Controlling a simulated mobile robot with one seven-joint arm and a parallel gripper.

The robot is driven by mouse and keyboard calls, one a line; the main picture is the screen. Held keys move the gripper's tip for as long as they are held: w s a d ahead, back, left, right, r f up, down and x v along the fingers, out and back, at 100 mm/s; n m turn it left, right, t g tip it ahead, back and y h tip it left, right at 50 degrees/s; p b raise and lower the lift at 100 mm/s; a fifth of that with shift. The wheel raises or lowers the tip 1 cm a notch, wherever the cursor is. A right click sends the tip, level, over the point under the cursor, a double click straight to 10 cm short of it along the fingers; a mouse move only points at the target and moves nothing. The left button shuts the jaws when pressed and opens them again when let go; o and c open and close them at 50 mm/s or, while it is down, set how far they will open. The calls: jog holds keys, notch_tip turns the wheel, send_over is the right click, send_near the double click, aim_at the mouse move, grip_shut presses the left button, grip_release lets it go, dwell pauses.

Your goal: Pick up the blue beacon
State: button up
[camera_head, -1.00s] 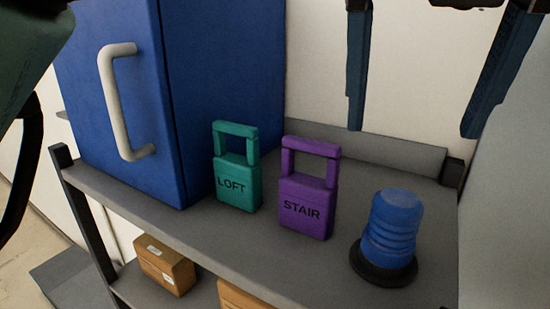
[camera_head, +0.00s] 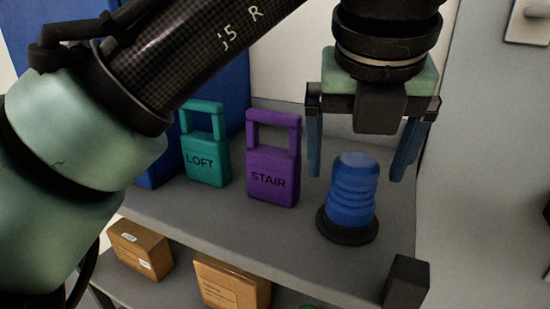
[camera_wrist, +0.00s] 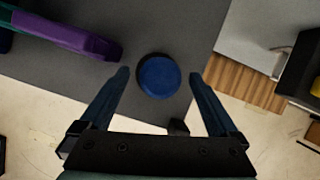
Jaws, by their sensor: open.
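The blue beacon (camera_head: 352,188) stands upright on its dark round base on the grey shelf (camera_head: 250,232), near the right end. In the wrist view its round blue top (camera_wrist: 159,76) shows from above, between and a little beyond the fingertips. My gripper (camera_head: 358,172) is open and empty, pointing down over the beacon. In the head view its two blue fingers hang on either side of the beacon's upper part. I cannot tell whether either finger touches it.
A dark corner post (camera_head: 405,281) rises at the front right. Cardboard boxes (camera_head: 232,283) sit on the lower shelf.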

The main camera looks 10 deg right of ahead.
jog(key=shift+w+d+f, duration=0.15)
jog(key=shift+w+f, duration=0.3)
jog(key=shift+f, duration=0.15)
jog(key=shift+s+r, duration=0.1)
jog(key=shift+s, duration=0.15)
jog(key=shift+c, duration=0.8)
grip_shut()
